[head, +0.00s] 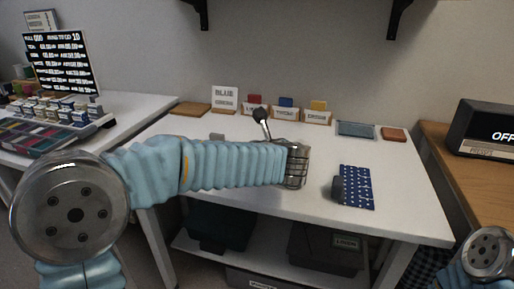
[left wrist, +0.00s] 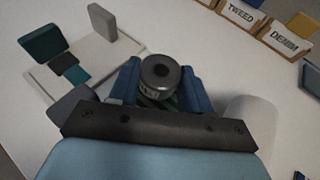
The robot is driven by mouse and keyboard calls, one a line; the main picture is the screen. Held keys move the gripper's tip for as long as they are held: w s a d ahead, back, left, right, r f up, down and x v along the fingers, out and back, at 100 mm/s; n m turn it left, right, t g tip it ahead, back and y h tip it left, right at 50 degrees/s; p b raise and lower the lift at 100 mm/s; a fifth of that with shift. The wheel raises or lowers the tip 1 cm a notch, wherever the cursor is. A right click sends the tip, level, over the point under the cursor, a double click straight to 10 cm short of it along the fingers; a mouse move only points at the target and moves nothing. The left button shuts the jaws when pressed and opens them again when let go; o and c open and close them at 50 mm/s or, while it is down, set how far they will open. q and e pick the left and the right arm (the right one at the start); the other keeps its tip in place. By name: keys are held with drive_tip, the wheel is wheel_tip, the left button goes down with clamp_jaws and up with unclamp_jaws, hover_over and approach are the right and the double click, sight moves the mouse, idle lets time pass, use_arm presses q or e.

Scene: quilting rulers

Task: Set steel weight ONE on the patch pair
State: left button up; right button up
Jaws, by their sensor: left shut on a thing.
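In the head view my left arm reaches over the white table, and the fingers and weight are hidden. The patch pair (head: 358,188), blue with white dots, lies to the right of my left arm's end. My right gripper is out of view.
A pale board (left wrist: 88,72) with teal and grey blocks lies left of the weight. Labelled stands (head: 285,115) line the table's back, with a grey-blue tray (head: 356,130) to their right. The table right of the patch is clear.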

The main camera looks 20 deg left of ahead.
use_arm(q)
drive_tip(key=shift+f, duration=0.5)
drive_tip(key=o, duration=1.3)
drive_tip(key=shift+f, duration=0.2)
drive_tip(key=shift+r, duration=0.1)
drive_tip(key=shift+r, duration=0.35)
drive_tip(key=v, duration=1.2)
drive_tip(key=shift+r+p, duration=0.4)
